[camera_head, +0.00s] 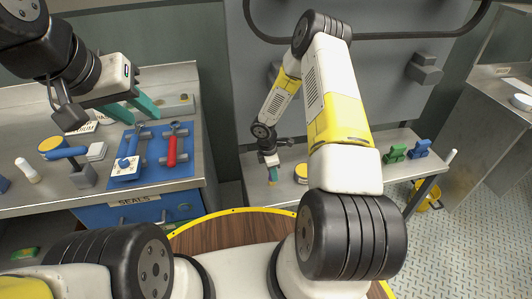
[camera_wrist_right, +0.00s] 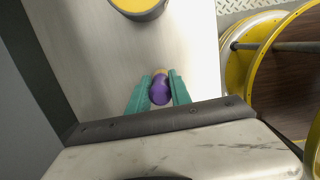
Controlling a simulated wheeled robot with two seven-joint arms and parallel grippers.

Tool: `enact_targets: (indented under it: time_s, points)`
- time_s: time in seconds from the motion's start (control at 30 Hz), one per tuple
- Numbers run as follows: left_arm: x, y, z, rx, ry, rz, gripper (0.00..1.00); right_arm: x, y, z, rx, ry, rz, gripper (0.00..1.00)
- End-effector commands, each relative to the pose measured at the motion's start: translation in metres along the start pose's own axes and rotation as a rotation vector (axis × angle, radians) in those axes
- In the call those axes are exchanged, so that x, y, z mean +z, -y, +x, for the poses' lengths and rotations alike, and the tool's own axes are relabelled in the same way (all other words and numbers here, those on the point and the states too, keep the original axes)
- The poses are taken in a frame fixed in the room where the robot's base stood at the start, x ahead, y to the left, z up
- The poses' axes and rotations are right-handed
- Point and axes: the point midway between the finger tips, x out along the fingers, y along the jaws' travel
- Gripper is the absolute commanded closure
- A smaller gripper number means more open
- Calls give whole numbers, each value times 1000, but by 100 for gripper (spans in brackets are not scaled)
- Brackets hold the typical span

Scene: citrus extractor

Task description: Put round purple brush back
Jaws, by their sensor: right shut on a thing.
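The round purple brush (camera_wrist_right: 159,92) shows end-on between the teal fingers of my right gripper (camera_wrist_right: 160,80) in the wrist view. The fingers are shut on it, and a small tan part shows at its far edge. In the head view my right gripper (camera_head: 272,172) points down at the metal shelf in the middle; the brush is too small there to make out clearly. I cannot tell whether it touches the shelf. My left gripper (camera_head: 134,108) is open and empty above the left counter, its teal fingers apart.
A round yellow-topped container (camera_head: 301,172) stands on the shelf (camera_head: 258,193) close to the right gripper, also in the wrist view (camera_wrist_right: 140,8). Green (camera_head: 395,153) and blue (camera_head: 419,149) items stand farther right. A blue tray (camera_head: 150,177) holds tools on the left counter.

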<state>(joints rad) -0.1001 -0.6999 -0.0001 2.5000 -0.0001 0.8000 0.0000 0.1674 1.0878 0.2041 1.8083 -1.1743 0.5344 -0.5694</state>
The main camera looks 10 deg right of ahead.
Motion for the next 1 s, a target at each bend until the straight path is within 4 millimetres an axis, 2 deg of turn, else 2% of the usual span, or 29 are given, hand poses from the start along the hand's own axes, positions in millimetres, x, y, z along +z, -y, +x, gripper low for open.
enact_targets:
  time_s: [0.13, 0.17, 0.27, 0.67, 1.0]
  points:
    - [0, 0, 0, 0, 0, 0, 64, 1, 0, 1, 1, 0, 1, 100]
    - [0, 0, 0, 0, 0, 0, 64, 1, 0, 1, 1, 0, 1, 73]
    - [0, 0, 0, 0, 0, 0, 64, 1, 0, 1, 1, 0, 1, 54]
    - [0, 0, 0, 0, 0, 0, 64, -1, 0, 5, 0, -1, 0, 54]
    - [0, 0, 0, 0, 0, 0, 64, 1, 2, -54, 3, 1, 2, 54]
